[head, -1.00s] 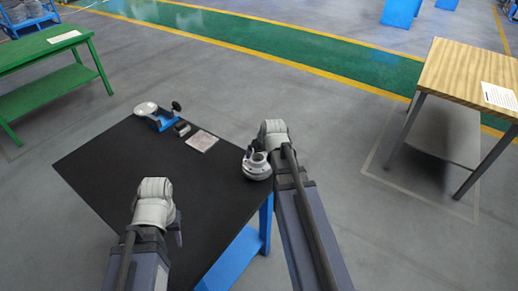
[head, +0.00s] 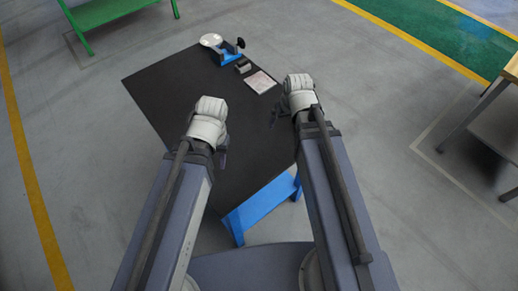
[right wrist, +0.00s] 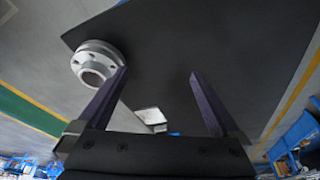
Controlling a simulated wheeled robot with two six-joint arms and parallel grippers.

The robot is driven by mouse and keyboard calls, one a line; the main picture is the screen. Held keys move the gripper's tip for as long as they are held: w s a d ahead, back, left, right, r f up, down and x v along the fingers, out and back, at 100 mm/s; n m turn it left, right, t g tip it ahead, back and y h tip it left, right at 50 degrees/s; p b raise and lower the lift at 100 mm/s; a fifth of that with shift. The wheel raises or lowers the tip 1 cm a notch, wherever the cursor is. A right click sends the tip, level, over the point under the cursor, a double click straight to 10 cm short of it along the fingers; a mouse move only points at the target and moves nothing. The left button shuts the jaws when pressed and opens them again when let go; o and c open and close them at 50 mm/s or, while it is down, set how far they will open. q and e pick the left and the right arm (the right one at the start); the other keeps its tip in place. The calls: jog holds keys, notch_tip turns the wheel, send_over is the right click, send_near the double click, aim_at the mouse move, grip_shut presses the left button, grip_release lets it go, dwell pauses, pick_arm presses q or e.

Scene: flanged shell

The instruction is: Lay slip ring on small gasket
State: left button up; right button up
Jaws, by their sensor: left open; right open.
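The flanged shell (right wrist: 97,62), pale grey with a round flange and bolt holes, shows in the right wrist view at the table's edge, just outside my left-hand finger there. It is hidden behind my right arm in the head view. I cannot identify the slip ring or small gasket for certain. My right gripper (right wrist: 158,76) is open and empty above the table; in the head view its wrist (head: 300,95) is at the table's right side. My left gripper (head: 223,152) is open over the table's middle; its fingers are mostly hidden.
A black-topped table (head: 165,95) has blue legs. At its far end are a white round dish (head: 210,40), a blue fixture with a black knob (head: 229,57), a small dark block (head: 243,67) and a flat pale plate (head: 260,82). The left tabletop is clear.

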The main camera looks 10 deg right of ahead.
jog(key=s+a+n+g+h, duration=0.1)
jog(key=s+a+n+g, duration=0.1)
jog(key=s+a, duration=0.9)
jog(key=shift+s+a+f+n+g, duration=0.2)
jog(key=shift+a+f+n+g, duration=0.25)
jog(key=shift+g, duration=0.35)
jog(key=shift+r, duration=0.1)
jog(key=shift+c, duration=0.2)
